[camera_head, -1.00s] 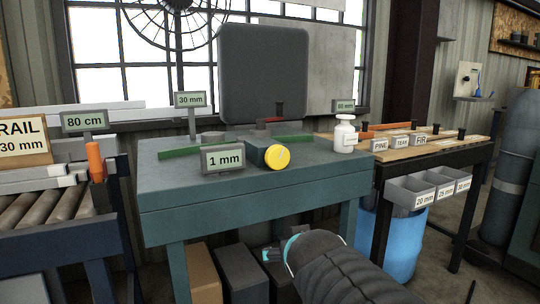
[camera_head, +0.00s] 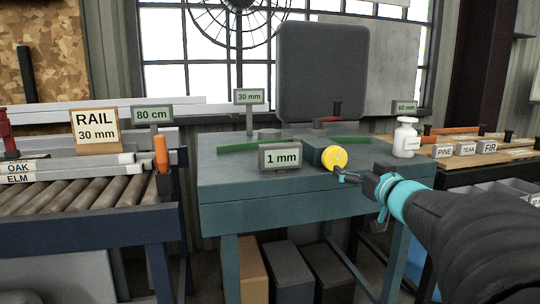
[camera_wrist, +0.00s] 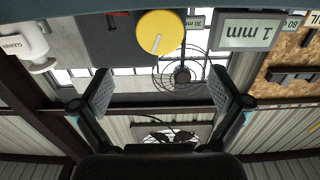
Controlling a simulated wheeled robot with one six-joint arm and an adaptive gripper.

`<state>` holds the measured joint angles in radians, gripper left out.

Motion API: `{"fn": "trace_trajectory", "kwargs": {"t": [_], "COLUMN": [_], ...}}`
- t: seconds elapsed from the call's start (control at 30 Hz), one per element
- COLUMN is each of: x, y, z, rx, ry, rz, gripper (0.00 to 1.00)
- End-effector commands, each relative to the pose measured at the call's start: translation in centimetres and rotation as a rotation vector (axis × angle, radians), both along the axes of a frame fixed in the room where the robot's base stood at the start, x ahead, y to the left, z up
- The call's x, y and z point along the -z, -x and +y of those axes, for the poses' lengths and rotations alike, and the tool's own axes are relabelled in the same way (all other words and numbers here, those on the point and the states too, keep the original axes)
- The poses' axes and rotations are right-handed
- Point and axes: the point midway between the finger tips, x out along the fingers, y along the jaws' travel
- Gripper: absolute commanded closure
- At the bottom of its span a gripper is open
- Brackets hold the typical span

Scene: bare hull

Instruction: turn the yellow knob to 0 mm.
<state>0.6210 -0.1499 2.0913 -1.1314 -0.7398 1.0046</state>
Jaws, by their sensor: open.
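The yellow knob (camera_head: 334,158) is a round dial on the front of a dark teal block on the teal bench. A small display (camera_head: 280,156) left of it reads "1 mm". My gripper (camera_head: 345,176) is just in front of and slightly below the knob in the head view. My gripper is open and empty, apart from the knob.
A white cleaner bottle (camera_head: 406,140) stands right of the knob. Signs reading "30 mm" (camera_head: 249,97) and "60 mm" (camera_head: 404,107) rise behind. A roller table (camera_head: 90,198) is at left, and a wooden-topped bench (camera_head: 460,160) at right. The bench front (camera_head: 300,190) is clear.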

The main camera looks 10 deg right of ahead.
Motion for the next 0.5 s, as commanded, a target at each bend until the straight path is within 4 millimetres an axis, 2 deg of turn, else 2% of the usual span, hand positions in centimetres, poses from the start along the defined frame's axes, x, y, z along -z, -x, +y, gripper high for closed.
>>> {"fn": "trace_trajectory", "kwargs": {"t": [0.3,0.5], "x": [0.1,0.1], "y": [-6.1,-9.3], "z": [0.3,0.4], "rx": [-0.003,-0.001], "ry": [0.000,0.000], "rz": [0.000,0.001], "gripper": [0.01,0.01]}}
